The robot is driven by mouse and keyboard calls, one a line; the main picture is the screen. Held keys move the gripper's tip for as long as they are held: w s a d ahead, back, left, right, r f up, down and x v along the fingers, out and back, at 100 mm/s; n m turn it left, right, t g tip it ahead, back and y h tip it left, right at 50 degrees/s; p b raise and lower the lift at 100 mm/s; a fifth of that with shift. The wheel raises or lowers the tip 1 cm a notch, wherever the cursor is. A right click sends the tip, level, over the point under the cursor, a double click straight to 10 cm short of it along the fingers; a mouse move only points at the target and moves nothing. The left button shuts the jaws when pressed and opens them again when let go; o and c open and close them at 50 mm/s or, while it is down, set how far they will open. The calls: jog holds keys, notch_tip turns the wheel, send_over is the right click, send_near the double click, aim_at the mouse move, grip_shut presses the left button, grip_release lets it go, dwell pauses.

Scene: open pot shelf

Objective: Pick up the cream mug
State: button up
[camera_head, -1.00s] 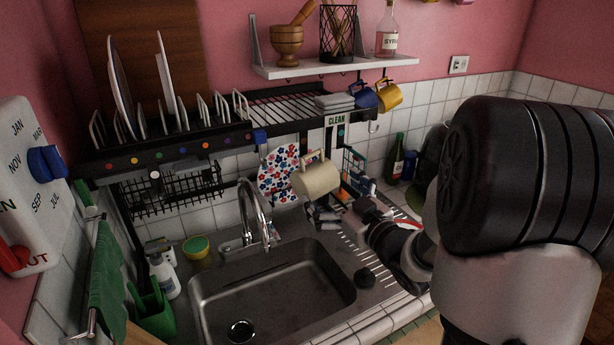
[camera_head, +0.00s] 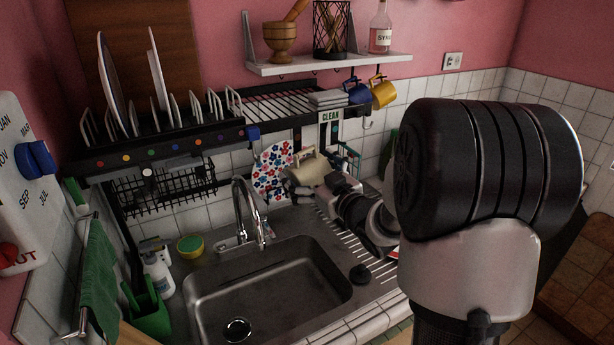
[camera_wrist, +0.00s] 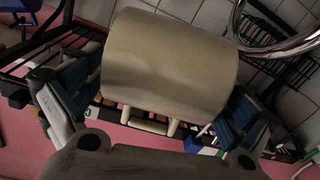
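The cream mug (camera_head: 307,170) is at the back, right of the tap, in front of a floral panel and below the rack, with its handle up. My gripper (camera_head: 313,190) is at the mug's near lower side in the head view and covers part of it. In the wrist view the mug (camera_wrist: 168,65) fills the middle, its handle toward the picture's bottom. The two fingers of my gripper (camera_wrist: 155,105) stand spread on either side of it. A narrow gap shows beside the left finger; contact at the right finger is unclear. What holds the mug up is hidden.
The black dish rack (camera_head: 165,148) with plates is above left. The tap (camera_head: 245,210) and sink (camera_head: 270,290) are left of and below the gripper. Blue (camera_head: 357,92) and yellow (camera_head: 383,94) mugs hang at right under the shelf (camera_head: 330,64). A green bottle is mostly hidden by my arm.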

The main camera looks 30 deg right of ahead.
jog(key=c, duration=1.3)
jog(key=shift+r, duration=0.1)
jog(key=shift+r, duration=0.55)
jog(key=shift+s+d+r+p, duration=0.1)
jog(key=shift+s+r+p, duration=0.15)
jog(key=shift+p, duration=0.1)
jog(key=s+b, duration=0.1)
jog(key=s, duration=0.4)
jog(key=s+d+b, duration=0.1)
jog(key=s+b, duration=0.1)
jog(key=s, duration=0.4)
jog(key=s+b, duration=0.1)
jog(key=s, duration=0.5)
jog(key=shift+s+d+f, duration=0.1)
jog(key=shift+s+d, duration=0.1)
jog(key=shift+d, duration=0.05)
